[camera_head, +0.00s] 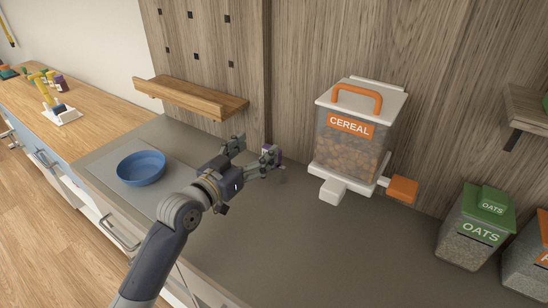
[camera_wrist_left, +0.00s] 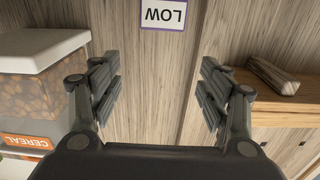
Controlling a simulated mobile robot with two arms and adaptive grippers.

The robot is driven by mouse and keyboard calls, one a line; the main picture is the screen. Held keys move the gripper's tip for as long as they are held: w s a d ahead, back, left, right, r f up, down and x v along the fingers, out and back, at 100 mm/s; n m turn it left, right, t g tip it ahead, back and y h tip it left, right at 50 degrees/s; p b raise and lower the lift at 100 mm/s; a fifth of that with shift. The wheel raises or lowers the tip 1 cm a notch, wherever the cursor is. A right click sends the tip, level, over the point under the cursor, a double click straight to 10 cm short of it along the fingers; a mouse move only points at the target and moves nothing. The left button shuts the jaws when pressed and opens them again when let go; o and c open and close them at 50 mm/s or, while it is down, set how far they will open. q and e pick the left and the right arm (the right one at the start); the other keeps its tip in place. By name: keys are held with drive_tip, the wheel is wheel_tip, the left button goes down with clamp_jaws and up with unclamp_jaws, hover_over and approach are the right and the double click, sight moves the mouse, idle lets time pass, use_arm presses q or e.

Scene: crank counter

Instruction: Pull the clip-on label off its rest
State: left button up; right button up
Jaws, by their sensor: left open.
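The label (camera_wrist_left: 163,15) is a white card with a purple border and the word LOW, upside down at the top edge of the left wrist view and cut off there. In the head view only a small purple-and-white part of it (camera_head: 266,150) shows by my fingertips. My left gripper (camera_head: 254,156) is open, its fingers pointing at the wood back wall. In the wrist view the space between its fingers (camera_wrist_left: 160,95) is empty, and the label lies beyond the fingertips, roughly in line with the gap. The label's rest cannot be made out. My right gripper is not in view.
The cereal dispenser (camera_head: 348,140) stands right of the gripper. A wooden shelf (camera_head: 190,98) is on the wall at left, above a blue bowl (camera_head: 141,168). The grey counter (camera_head: 310,240) is clear in front.

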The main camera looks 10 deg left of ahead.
sight(265, 147)
use_arm(q)
drive_tip(key=f, duration=0.4)
drive_tip(key=shift+w+d+f, duration=0.15)
drive_tip(key=shift+w+f, duration=0.15)
drive_tip(key=shift+w, duration=0.05)
drive_tip(key=shift+w+d, duration=0.2)
drive_tip(key=shift+w, duration=0.3)
drive_tip(key=x, duration=0.5)
drive_tip(key=shift+w, duration=0.1)
drive_tip(key=shift+w+d, duration=0.2)
drive_tip(key=shift+w, duration=0.15)
drive_tip(key=c, duration=1.1)
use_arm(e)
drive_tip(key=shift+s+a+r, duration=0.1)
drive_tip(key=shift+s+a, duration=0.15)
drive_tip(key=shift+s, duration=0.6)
